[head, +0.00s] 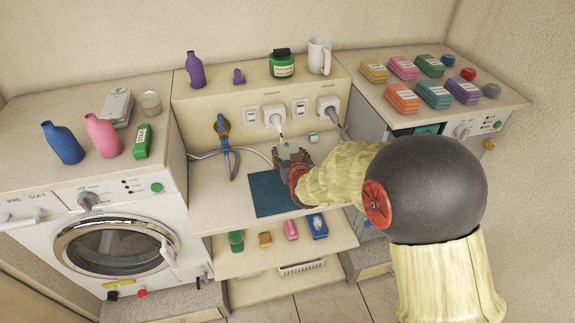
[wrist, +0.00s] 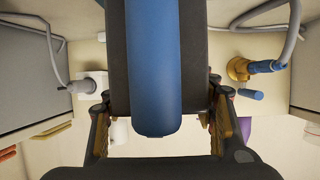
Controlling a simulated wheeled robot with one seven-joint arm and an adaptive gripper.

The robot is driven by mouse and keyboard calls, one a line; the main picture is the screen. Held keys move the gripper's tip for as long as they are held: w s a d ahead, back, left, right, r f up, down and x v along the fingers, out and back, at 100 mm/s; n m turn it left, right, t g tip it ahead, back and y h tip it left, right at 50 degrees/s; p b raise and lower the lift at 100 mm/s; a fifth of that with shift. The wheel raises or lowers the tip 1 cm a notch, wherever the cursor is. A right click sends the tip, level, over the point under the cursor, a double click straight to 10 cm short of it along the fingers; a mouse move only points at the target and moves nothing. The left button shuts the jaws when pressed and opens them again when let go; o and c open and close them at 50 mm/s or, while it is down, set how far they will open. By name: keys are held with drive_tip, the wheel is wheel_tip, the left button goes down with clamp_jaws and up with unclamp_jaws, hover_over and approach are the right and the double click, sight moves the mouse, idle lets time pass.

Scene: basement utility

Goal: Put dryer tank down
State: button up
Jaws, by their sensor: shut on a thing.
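In the wrist view, a dark grey body with a rounded blue strip along its middle (wrist: 155,90) fills the space between my fingers; I take it to be the dryer tank. My gripper (wrist: 160,125) has a finger on each side and is shut on it. In the head view, my gripper (head: 289,160) is over the low worktop (head: 215,190), near the wall sockets. My arm and hand hide most of the held tank there, and I cannot tell whether it touches the worktop. A dark teal mat (head: 268,196) lies on the worktop, in front of my gripper.
Plugs (head: 273,116) stick out of the back wall. A washing machine (head: 110,245) stands left; a dryer (head: 480,127) with colored boxes on top stands right.

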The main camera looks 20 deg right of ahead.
drive_tip(key=shift+w+f+b, duration=0.3)
drive_tip(key=shift+w+f, duration=0.7)
drive_tip(key=shift+f, duration=0.1)
drive_tip(key=shift+f+b, duration=0.65)
drive_tip(key=shift+f, duration=0.9)
drive_tip(key=shift+f, duration=0.1)
drive_tip(key=o, duration=1.2)
drive_tip(key=shift+o, duration=0.2)
